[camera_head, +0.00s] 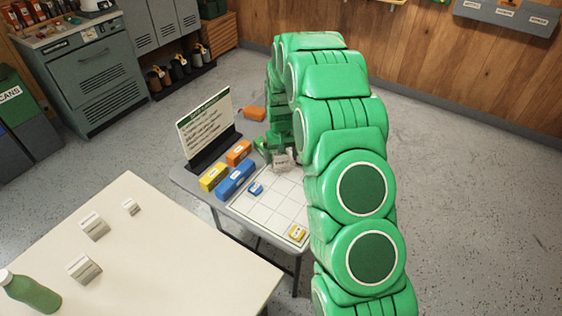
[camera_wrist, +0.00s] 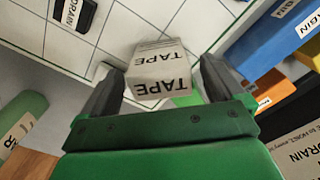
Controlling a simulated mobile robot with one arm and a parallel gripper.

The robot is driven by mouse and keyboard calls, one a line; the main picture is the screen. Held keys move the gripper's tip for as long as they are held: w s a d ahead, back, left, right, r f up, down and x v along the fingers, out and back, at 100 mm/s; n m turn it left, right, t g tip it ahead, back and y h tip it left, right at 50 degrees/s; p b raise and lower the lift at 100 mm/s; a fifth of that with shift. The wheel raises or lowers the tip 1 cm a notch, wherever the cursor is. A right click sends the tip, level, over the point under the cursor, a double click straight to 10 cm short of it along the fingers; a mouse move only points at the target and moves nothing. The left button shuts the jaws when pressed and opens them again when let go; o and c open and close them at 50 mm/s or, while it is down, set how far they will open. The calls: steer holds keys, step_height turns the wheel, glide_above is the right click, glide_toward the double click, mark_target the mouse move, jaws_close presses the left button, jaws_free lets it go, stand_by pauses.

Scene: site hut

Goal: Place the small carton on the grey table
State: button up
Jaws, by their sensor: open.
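A small whitish carton marked TAPE (camera_wrist: 160,72) sits between the two fingers of my gripper (camera_wrist: 162,80) in the wrist view. The fingers stand apart on either side of it; I cannot tell whether either touches it. In the head view the carton (camera_head: 281,160) is at the far edge of the white grid on the grey table (camera_head: 184,177), beneath my gripper (camera_head: 272,154). It appears to be at the table surface, but its underside is hidden. My arm hides the table's right part.
Blue (camera_head: 236,180), yellow (camera_head: 213,177) and orange (camera_head: 239,153) boxes line the grid's left side, beside a sign (camera_head: 206,122). Small blue (camera_head: 256,188) and yellow (camera_head: 298,233) boxes lie on the grid. A cream table (camera_head: 150,250) in front holds pale cartons and a green bottle (camera_head: 30,292).

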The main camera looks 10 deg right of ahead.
step_height(320, 180, up, 8)
steer(key=s+a+r, duration=0.1)
steer(key=s+r, duration=0.7)
steer(key=s, duration=0.3)
steer(key=s+r, duration=0.8)
steer(key=s, duration=0.3)
steer(key=s+r+g, duration=0.1)
steer(key=s+r, duration=0.1)
steer(key=s, duration=1.1)
steer(key=s+r, duration=0.1)
steer(key=s, duration=1.2)
steer(key=shift+s+a+r+g, duration=0.15)
steer(key=shift+s+r+g, duration=0.2)
steer(key=shift+r+g, duration=0.05)
